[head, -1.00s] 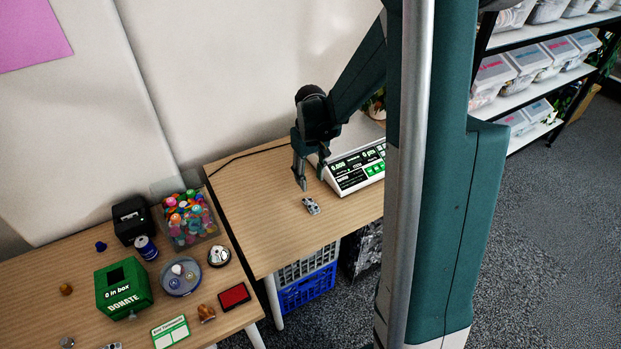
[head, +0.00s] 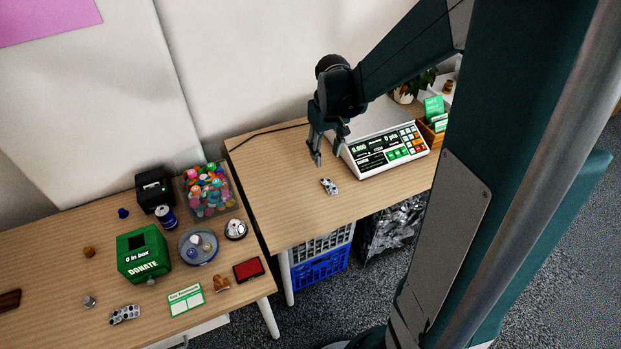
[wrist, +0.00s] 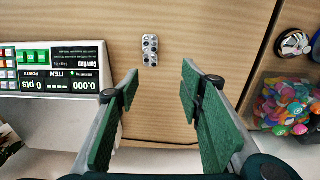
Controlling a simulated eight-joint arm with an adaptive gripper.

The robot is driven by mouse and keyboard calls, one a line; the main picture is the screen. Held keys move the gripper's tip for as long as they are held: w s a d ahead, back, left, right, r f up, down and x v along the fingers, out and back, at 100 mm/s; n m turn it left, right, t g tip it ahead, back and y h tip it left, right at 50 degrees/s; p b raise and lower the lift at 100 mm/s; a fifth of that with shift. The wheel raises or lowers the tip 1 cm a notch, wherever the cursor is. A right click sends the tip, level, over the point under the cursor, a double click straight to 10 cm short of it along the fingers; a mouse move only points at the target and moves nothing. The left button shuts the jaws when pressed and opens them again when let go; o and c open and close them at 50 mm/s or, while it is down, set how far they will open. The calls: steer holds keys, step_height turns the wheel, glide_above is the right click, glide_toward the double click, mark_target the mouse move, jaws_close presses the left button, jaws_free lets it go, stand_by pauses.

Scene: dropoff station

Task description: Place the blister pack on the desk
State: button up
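A small silver blister pack with dark round pills (head: 329,186) lies flat on the right-hand wooden desk (head: 290,205), just left of the scale. It also shows in the wrist view (wrist: 150,50), top centre, beyond my fingertips and apart from them. My gripper (head: 329,160) is above the desk, slightly behind the pack. In the wrist view its green-padded fingers (wrist: 160,78) are spread wide with nothing between them. A second blister pack (head: 124,314) lies at the front of the left-hand table (head: 60,275).
A white scale (head: 388,152) with a lit display stands right of my gripper. The left table holds a green donation box (head: 143,254), a bin of colourful figures (head: 207,190), a round tray (head: 198,246) and a red pad (head: 249,269). The desk's front left is bare.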

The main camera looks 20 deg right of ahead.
steer(key=s+a+r+t, duration=0.3)
steer(key=s+a+r, duration=0.4)
steer(key=s, duration=0.3)
steer(key=s+a+r+t, duration=0.3)
steer(key=s+a+r, duration=0.5)
steer(key=s, duration=0.2)
steer(key=shift+s+a, duration=0.25)
steer(key=shift+s, duration=0.1)
